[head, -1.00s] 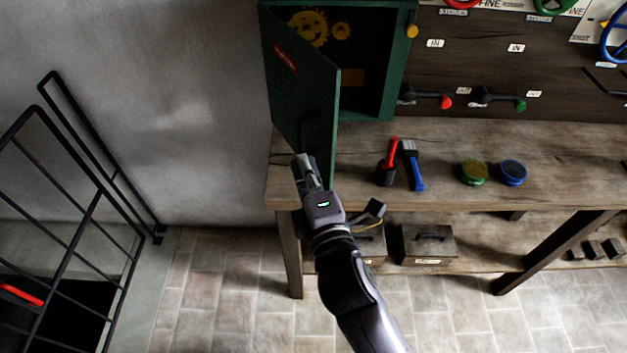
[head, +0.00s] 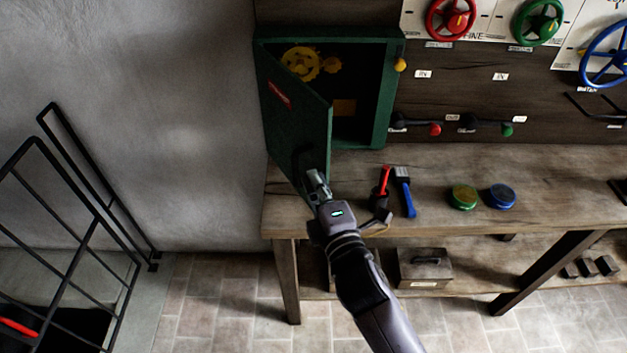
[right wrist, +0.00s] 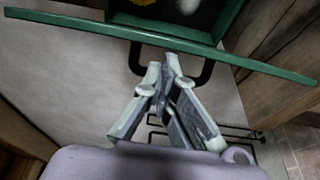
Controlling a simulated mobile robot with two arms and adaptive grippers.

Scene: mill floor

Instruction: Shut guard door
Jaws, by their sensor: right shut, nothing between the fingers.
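The green guard door (head: 292,120) stands open, hinged on the left of the green cabinet (head: 391,90) and swung out toward me. Yellow gears (head: 302,64) show inside the cabinet. My right gripper (head: 316,180) is shut and empty, near the door's lower free corner. In the right wrist view the door's edge (right wrist: 150,40) runs across the top, and its dark handle (right wrist: 205,72) shows just behind the fingertips (right wrist: 163,68). Whether the fingers touch the handle or door I cannot tell. My left gripper is not in view.
The wooden bench (head: 430,175) holds a red-handled tool (head: 384,180), a blue brush (head: 405,192), a green tin (head: 464,196) and a blue tin (head: 502,196). Levers with red (head: 435,129) and green knobs sit on the wall. A black railing (head: 95,190) stands at left.

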